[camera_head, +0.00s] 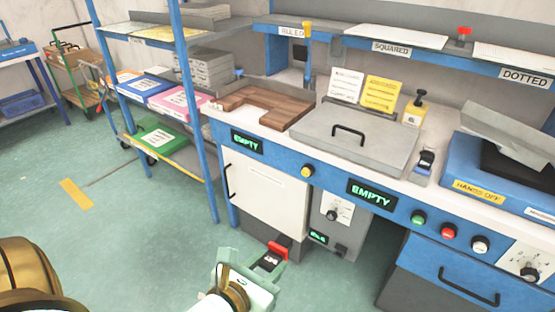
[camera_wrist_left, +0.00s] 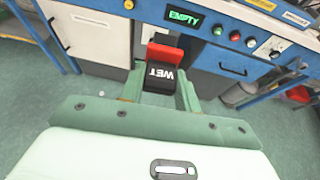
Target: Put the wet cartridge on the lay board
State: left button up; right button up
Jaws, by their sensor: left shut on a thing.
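The wet cartridge is a black block with a red end and the white word WET, seen in the left wrist view (camera_wrist_left: 162,76). My left gripper (camera_wrist_left: 160,88) is shut on it, one finger on each side. In the head view the cartridge (camera_head: 270,259) and the left gripper (camera_head: 264,272) are low in front of the bench, above the floor. A brown wooden board with a notch (camera_head: 248,97), which looks like the lay board, lies on the bench top behind and above the gripper. Its notch looks empty. My right gripper is not in view.
Right of the board, a grey lid with a black handle (camera_head: 358,146) covers part of the bench. A white cabinet door (camera_head: 262,195) and a grey control box (camera_head: 338,216) are under the bench. A shelf rack (camera_head: 150,100) with coloured boxes stands left.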

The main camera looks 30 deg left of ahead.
aim_at(262, 102)
jog(key=i+j+u, duration=0.15)
jog(key=i+j, duration=0.35)
jog(key=j, duration=0.2)
jog(key=i+j+u, duration=0.15)
jog(key=i+j, duration=0.4)
jog(key=j, duration=0.1)
